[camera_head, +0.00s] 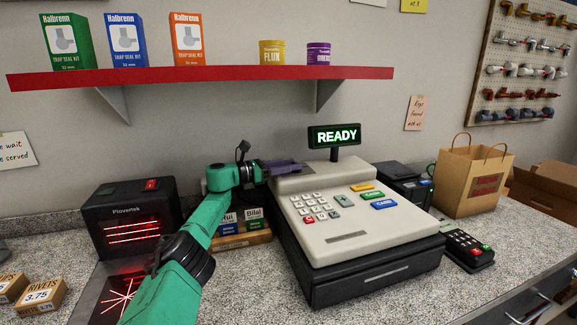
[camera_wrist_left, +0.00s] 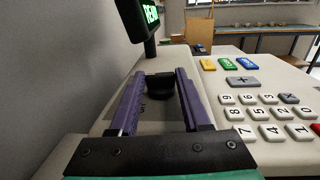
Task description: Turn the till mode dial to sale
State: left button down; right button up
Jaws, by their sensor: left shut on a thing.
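The till (camera_head: 335,250) stands on the counter with its keypad facing me, and its screen (camera_head: 335,137) reads READY in green. My left gripper (camera_head: 283,166) reaches over the till's raised back-left part. In the left wrist view its two purple fingers (camera_wrist_left: 160,76) stand on either side of the black mode dial (camera_wrist_left: 159,88), and the gripper is shut on it. The dial is hidden behind the gripper in the head view. I cannot read the dial's marks or its setting. My right gripper is not in view.
A black scanner box (camera_head: 130,220) with red lines stands left of my arm. Small boxes (camera_head: 240,222) stand between it and the till. A card reader (camera_head: 466,250) and a paper bag (camera_head: 473,180) are at the right. A red shelf (camera_head: 215,77) hangs above.

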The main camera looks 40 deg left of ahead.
pick_arm(q)
jog(key=shift+c, duration=1.8)
grip_release()
jog(key=b+v, duration=0.4)
jog(key=v, duration=0.3)
jog(key=shift+s, duration=0.2)
